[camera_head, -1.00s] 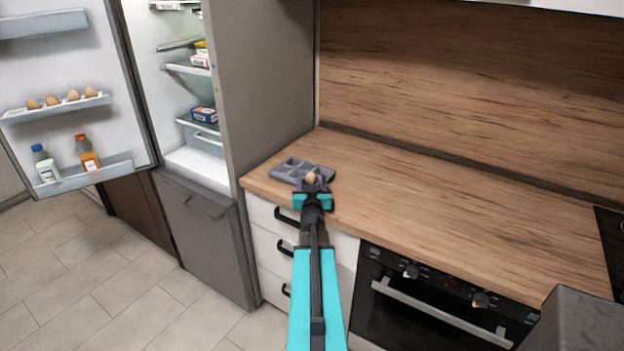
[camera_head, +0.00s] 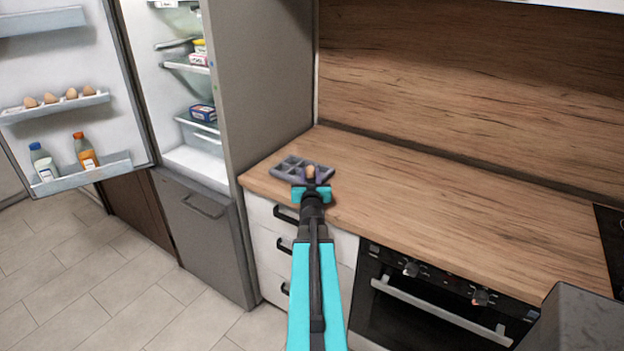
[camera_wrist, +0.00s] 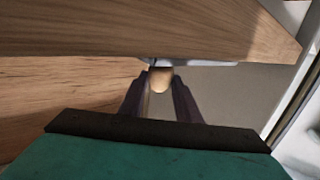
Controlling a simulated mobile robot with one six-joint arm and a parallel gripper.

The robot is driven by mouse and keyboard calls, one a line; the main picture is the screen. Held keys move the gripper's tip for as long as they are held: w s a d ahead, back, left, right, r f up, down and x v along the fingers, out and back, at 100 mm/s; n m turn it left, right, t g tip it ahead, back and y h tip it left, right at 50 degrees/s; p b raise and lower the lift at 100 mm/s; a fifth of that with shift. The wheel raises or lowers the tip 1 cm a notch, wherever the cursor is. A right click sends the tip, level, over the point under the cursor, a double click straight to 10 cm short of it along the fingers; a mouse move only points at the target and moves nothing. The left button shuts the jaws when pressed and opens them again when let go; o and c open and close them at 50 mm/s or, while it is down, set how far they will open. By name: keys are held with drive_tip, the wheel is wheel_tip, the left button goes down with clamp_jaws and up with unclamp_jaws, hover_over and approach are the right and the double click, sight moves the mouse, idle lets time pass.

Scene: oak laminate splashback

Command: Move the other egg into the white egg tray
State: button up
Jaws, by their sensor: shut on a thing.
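A brown egg (camera_head: 311,172) is between the fingers of my gripper (camera_head: 311,178), which is shut on it. The egg also shows in the wrist view (camera_wrist: 160,79), between the two dark fingertips. A grey egg tray (camera_head: 283,168) with square compartments lies on the counter's left end. My gripper and the egg overlap its right part in the head view; I cannot tell whether they touch it. The compartments I can see look empty. Several brown eggs stand in a row in a pale holder (camera_head: 14,111) on the open fridge door.
The wooden counter (camera_head: 450,220) is clear to the right of the tray. The tall fridge side (camera_head: 265,90) stands close on the left. Bottles (camera_head: 86,152) stand in the lower door shelf. An oven (camera_head: 430,300) sits below the counter's front edge.

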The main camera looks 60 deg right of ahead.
wheel_tip(320, 180, up, 8)
drive_tip(key=p, duration=0.1)
drive_tip(key=shift+p, duration=0.35)
idle(0.5)
drive_tip(key=w+a+r+n+t+y, duration=0.3)
drive_tip(key=w+a+r, duration=0.1)
drive_tip(key=w+a, duration=1)
drive_tip(key=w+a+r+n+t+y, duration=0.3)
drive_tip(key=w+a+r, duration=0.1)
drive_tip(key=w+a, duration=0.95)
drive_tip(key=w+a+r+n+y, duration=0.1)
drive_tip(key=w+a+r+y, duration=0.1)
drive_tip(key=a, duration=1.1)
drive_tip(key=w+a+r+n+t+y, duration=0.1)
drive_tip(key=w+a+r+n+y, duration=0.1)
drive_tip(key=a, duration=1.2)
drive_tip(key=w+a+r+n+t+y, duration=0.1)
drive_tip(key=w+a+r+n+y, duration=0.1)
drive_tip(key=a, duration=1.1)
wheel_tip(320, 180, up, 2)
drive_tip(key=w+y+b, duration=0.1)
drive_tip(key=y, duration=0.1)
drive_tip(key=shift+a+y, duration=0.3)
drive_tip(key=shift+a, duration=0.1)
